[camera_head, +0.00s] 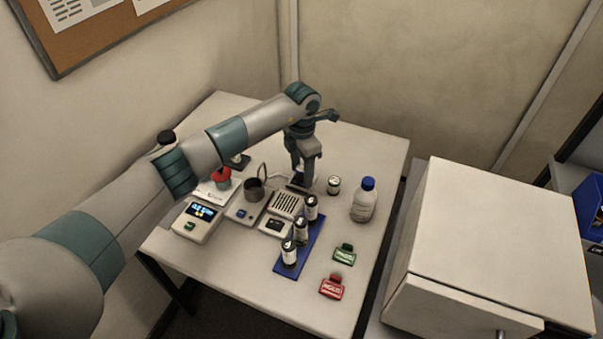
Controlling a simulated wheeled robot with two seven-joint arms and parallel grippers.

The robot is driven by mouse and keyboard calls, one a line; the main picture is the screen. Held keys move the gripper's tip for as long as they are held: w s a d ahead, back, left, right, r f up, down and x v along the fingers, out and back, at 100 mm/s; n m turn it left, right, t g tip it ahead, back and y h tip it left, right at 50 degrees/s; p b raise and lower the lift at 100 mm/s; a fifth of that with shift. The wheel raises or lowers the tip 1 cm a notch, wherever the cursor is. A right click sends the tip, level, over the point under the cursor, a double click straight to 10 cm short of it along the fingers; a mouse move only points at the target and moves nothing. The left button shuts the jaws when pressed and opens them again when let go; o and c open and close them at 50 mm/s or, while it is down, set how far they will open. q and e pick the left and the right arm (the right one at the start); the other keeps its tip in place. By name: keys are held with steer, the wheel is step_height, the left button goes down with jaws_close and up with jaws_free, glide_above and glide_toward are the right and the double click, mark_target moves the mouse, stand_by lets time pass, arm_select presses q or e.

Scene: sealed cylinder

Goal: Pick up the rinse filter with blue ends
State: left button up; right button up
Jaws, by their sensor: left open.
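My left gripper (303,176) points down at the table behind the grey device, with its jaws open. Something small and dark blue shows low between and beside its fingers; it is mostly hidden, and I cannot tell whether it is the rinse filter with blue ends. Three small white cylinders with dark ends stand upright on a blue rack: a front one (289,253), a middle one (301,230) and a back one (311,208). Another small cylinder (334,186) stands apart, right of the gripper. Their end colours look black. My right gripper is not in view.
The blue rack (284,268) lies right of the bench devices, which include a scale with a lit display (203,213). A blue-capped bottle (363,204), a green tag (344,254) and a red tag (331,287) stand to the right. A large white box (495,250) is beside the table.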

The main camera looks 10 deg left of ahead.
mark_target(302, 168)
arm_select(q)
steer(key=shift+c, duration=0.3)
steer(key=c, duration=1.1)
steer(key=shift+w+r+b, duration=0.1)
steer(key=shift+r+b, duration=0.5)
steer(key=shift+r, duration=0.05)
step_height(302, 168, up, 2)
steer(key=shift+r+b, duration=0.1)
steer(key=shift+b, duration=0.75)
steer(key=shift+w+d+r+b, duration=0.2)
steer(key=shift+d+r+b, duration=0.9)
steer(key=shift+d, duration=0.85)
steer(key=shift+w+d+r+b, duration=0.2)
steer(key=shift+d+r+b, duration=0.55)
steer(key=shift+d+r, duration=0.9)
steer(key=shift+w+d+r+b, duration=0.2)
steer(key=shift+d+r+b, duration=0.8)
steer(key=shift+d, duration=1.2)
